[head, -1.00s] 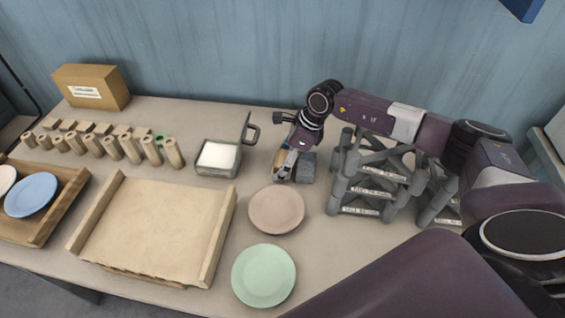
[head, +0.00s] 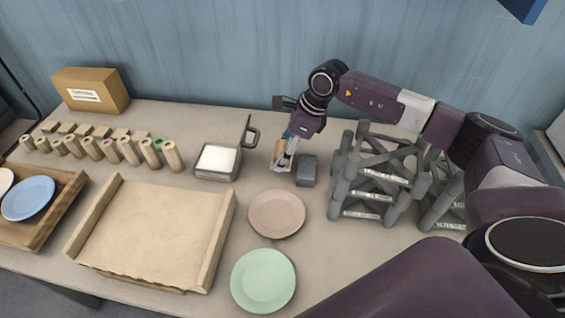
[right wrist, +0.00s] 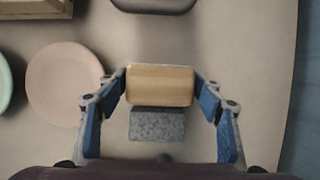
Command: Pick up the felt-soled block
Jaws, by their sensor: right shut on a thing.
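A pale wooden block (right wrist: 160,85) is held between the two fingertips of my right gripper (right wrist: 160,78) in the right wrist view. In the head view the wooden block (head: 279,152) shows at the tips of my right gripper (head: 283,158), partly covered by the fingers. It appears to be raised a little off the table. Its underside is hidden, so I cannot see a felt sole. A speckled grey block (head: 307,171) stands on the table just right of it, and also shows just below it in the right wrist view (right wrist: 157,126). My left gripper is out of view.
A pink plate (head: 277,214) and a green plate (head: 263,280) lie in front. Grey racks (head: 372,190) stand close on the right. A wooden tray (head: 226,225) and several pegs (head: 130,150) are further left.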

